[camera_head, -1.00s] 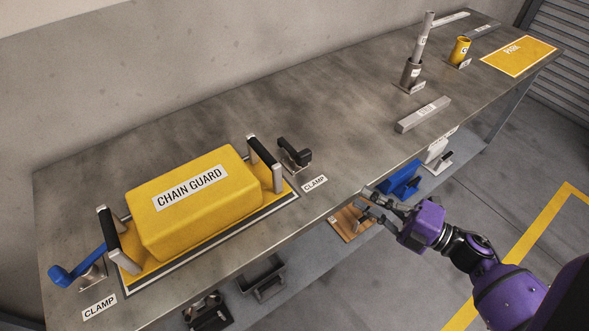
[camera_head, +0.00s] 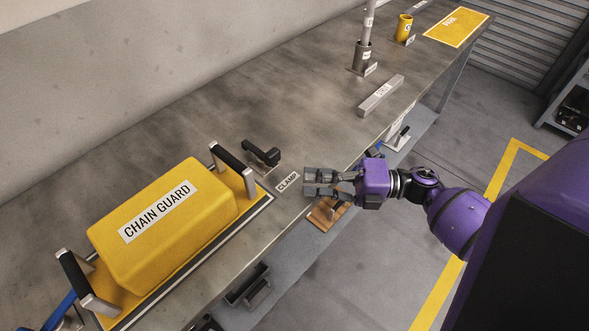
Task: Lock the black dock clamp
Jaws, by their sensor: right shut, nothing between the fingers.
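The black dock clamp (camera_head: 262,154) stands on the bench at the right end of the yellow chain guard (camera_head: 165,225), on a small metal base. My right gripper (camera_head: 308,182) is shut and empty, just right of the label and to the right of the clamp, not touching the clamp. The blue-handled clamp (camera_head: 62,308) at the guard's left end is partly cut off by the picture edge. My left gripper is not in view.
The guard has upright black-gripped handles at both ends. A grey bar (camera_head: 380,96), a metal holder with a rod (camera_head: 362,57) and a yellow cup (camera_head: 404,27) stand farther along the bench. A lower shelf (camera_head: 290,258) holds several items. Bench surface behind the clamp is clear.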

